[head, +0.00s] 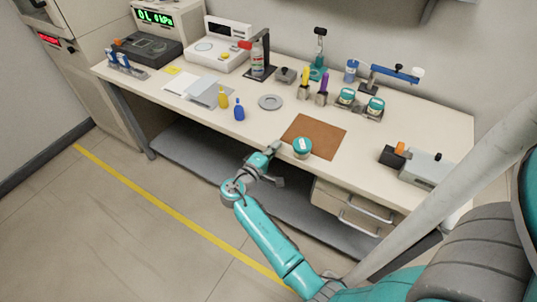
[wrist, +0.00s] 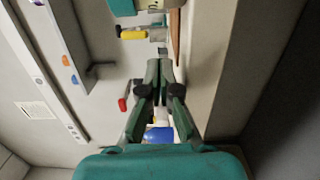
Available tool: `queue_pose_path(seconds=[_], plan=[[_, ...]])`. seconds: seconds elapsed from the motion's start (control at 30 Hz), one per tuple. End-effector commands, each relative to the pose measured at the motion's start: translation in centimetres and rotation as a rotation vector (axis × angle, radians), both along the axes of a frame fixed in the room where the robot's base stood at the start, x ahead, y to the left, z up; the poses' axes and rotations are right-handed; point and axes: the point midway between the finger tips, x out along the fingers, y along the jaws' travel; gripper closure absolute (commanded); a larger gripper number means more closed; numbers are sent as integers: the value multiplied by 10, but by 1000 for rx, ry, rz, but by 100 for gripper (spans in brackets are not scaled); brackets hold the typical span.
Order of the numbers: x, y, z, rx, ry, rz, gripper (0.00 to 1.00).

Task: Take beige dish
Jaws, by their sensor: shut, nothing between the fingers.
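No dish that is clearly beige shows. A small round grey dish (head: 270,102) lies on the bench, left of the brown mat. A round teal container (head: 302,148) with a pale label stands at the mat's front left edge. My gripper (head: 277,145) is just left of this container at the bench's front edge; I cannot tell whether they touch. In the wrist view my gripper's fingers (wrist: 159,66) are together with nothing between them. Part of a teal container (wrist: 122,7) shows at the top edge there.
The brown mat (head: 318,136) is otherwise bare. Teal jars (head: 376,106) sit on a rack behind the mat. A grey device (head: 420,167) is at the right. Open drawers (head: 356,215) stick out below.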

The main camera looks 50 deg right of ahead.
Motion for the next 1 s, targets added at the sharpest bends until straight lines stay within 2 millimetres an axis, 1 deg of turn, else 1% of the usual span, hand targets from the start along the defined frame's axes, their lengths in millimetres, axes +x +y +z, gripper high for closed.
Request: queue_pose_path(seconds=[0.03, 0.1, 0.17, 0.2, 0.3, 0.5, 0.9, 1.0], plan=[[-1, -11, 0, 0, 0, -5, 100], [0, -24, 0, 1, -1, -5, 100], [0, -33, 0, 1, -1, -3, 100], [-8, -27, -1, 2, 1, 0, 100], [-21, -23, -1, 2, 1, 1, 100], [-35, -18, -1, 1, 0, 1, 100], [-37, -17, 0, 1, 0, 1, 100], [-41, -16, -1, 1, 0, 1, 100]])
